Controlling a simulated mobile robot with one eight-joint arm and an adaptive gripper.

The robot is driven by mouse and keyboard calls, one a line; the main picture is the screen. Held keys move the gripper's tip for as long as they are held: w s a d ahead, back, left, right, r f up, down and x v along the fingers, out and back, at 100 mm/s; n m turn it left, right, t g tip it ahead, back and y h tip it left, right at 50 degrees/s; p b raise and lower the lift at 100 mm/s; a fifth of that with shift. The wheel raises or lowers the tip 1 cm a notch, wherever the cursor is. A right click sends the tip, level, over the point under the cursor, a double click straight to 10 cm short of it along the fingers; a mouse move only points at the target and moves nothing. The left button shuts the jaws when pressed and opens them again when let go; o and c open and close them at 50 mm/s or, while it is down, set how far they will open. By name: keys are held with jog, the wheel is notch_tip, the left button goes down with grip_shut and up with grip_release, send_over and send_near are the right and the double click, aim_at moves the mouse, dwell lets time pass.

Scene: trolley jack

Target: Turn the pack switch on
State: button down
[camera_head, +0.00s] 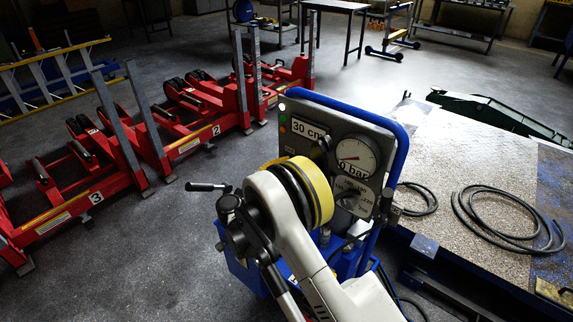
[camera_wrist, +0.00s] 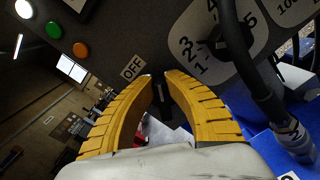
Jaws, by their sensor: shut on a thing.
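My gripper (camera_head: 316,190) has yellow ribbed fingers and reaches to the front of the blue-framed control panel (camera_head: 380,122). In the wrist view, my fingers (camera_wrist: 160,80) are closed in around a dark switch (camera_wrist: 158,97), beside a label reading OFF (camera_wrist: 132,68). The fingers largely hide the switch, and its exact position is hard to tell. In the head view, my gripper hides the switch and the lower left of the panel.
A numbered dial (camera_wrist: 190,55) with a black lever (camera_wrist: 240,55) is right of the fingers. White, green (camera_wrist: 53,30) and orange (camera_wrist: 80,49) lamps are upper left. A pressure gauge (camera_head: 357,155) reads about 0 bar. Red numbered jacks (camera_head: 95,185) stand left; a hose (camera_head: 500,222) lies right.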

jog(key=m, duration=0.3)
jog(key=f+m, duration=0.1)
jog(key=m, duration=0.1)
jog(key=shift+s+d+m, duration=0.25)
jog(key=shift+d+m, duration=0.05)
jog(key=shift+d, duration=0.05)
jog(key=m, duration=0.2)
jog(key=f+m, duration=0.1)
jog(key=m, duration=0.1)
jog(key=shift+d+m, duration=0.1)
jog(key=shift+m, duration=0.3)
jog(key=c, duration=1.4)
grip_release()
jog(key=shift+f, duration=0.1)
jog(key=shift+s, duration=0.1)
jog(key=v, duration=1.2)
